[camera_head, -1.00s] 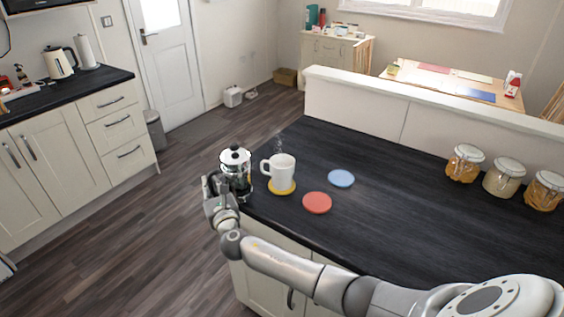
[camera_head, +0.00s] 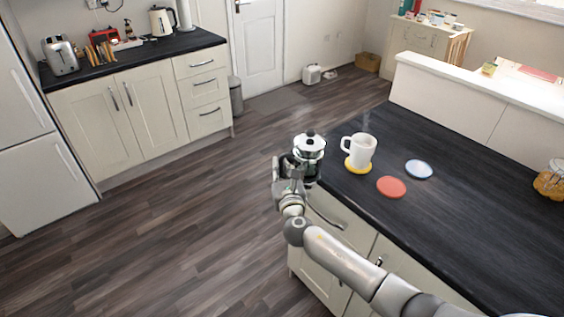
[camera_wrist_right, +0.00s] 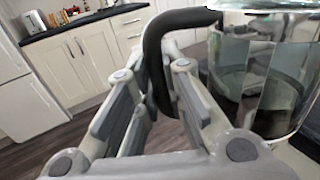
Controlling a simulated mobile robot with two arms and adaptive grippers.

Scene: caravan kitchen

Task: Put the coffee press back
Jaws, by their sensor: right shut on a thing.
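The coffee press (camera_head: 310,147) has a white lid, a dark knob and a glass body. It is upright at the left corner of the black counter (camera_head: 450,215); whether it touches the counter I cannot tell. My right gripper (camera_head: 289,168) is shut on its black handle. In the right wrist view the gripper (camera_wrist_right: 160,95) has its fingers around the dark handle (camera_wrist_right: 158,60), with the glass body (camera_wrist_right: 262,85) to the right. My left gripper is not in view.
A steaming white mug (camera_head: 361,150) stands on a yellow coaster (camera_head: 357,168). A red coaster (camera_head: 391,187) and a blue coaster (camera_head: 418,169) lie nearby, empty. Across the open floor (camera_head: 170,240), the other counter holds a toaster (camera_head: 60,56) and a kettle (camera_head: 162,21).

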